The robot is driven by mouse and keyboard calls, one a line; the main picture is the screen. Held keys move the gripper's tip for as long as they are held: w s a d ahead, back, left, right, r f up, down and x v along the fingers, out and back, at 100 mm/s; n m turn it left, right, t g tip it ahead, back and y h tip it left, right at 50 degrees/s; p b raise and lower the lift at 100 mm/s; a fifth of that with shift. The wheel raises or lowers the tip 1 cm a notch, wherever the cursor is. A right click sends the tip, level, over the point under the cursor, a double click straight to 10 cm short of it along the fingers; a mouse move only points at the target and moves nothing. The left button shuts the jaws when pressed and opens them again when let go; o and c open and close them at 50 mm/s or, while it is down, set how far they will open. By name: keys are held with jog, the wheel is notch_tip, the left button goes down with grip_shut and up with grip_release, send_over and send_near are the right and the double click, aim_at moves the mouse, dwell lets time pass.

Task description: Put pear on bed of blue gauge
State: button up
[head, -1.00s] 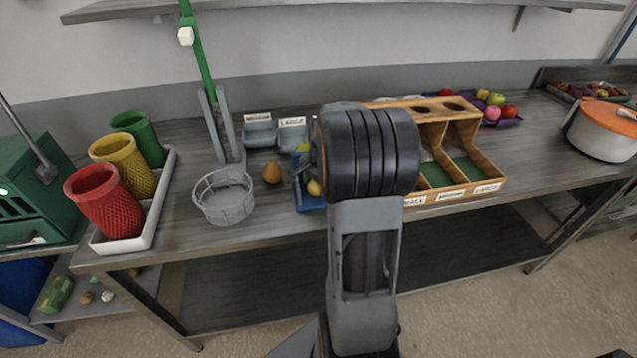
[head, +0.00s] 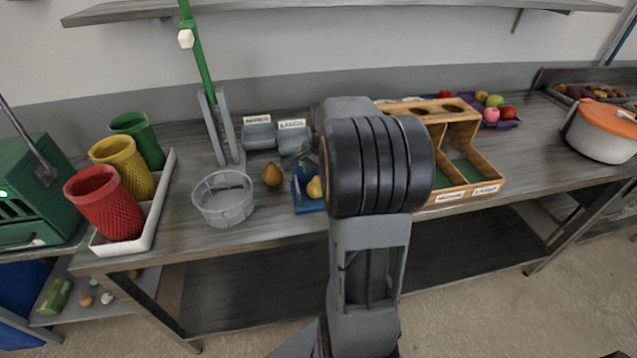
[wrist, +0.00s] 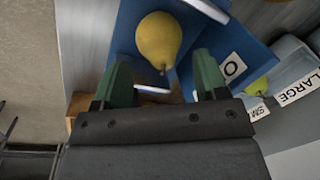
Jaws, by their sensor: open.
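A yellow pear (wrist: 158,38) lies on the blue gauge (wrist: 127,28) in the wrist view. In the head view the pear (head: 314,187) shows on the blue gauge (head: 303,203), just left of my arm. My gripper (wrist: 162,84) is open, its two green fingers apart with nothing between them. The pear is just beyond the fingertips; I cannot tell the height gap. In the head view my arm hides the gripper and part of the gauge. A brown-yellow pear (head: 272,174) stands on the table left of the gauge.
A grey round basket (head: 224,200) stands left of the brown pear. Grey labelled bins (head: 293,138) are behind; a yellow-green fruit (wrist: 257,87) shows by them in the wrist view. A wooden sorter (head: 487,182) stands to the right. Clear tabletop lies front left.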

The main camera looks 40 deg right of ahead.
jog(key=r, duration=0.4)
jog(key=s+r, duration=0.1)
jog(key=r, duration=0.1)
jog(key=shift+d+r, duration=0.1)
jog(key=shift+r, duration=0.05)
jog(key=s+a+f+n+t, duration=0.1)
jog(key=s+a+n, duration=0.4)
jog(key=a+n, duration=0.3)
jog(key=s+a+f+n+t, duration=0.1)
jog(key=s+a+n, duration=0.5)
jog(key=a, duration=0.7)
jog(key=shift+f+n, duration=0.6)
jog(key=shift+n, duration=0.4)
jog(key=shift+w, duration=0.1)
jog(key=shift+c, duration=0.3)
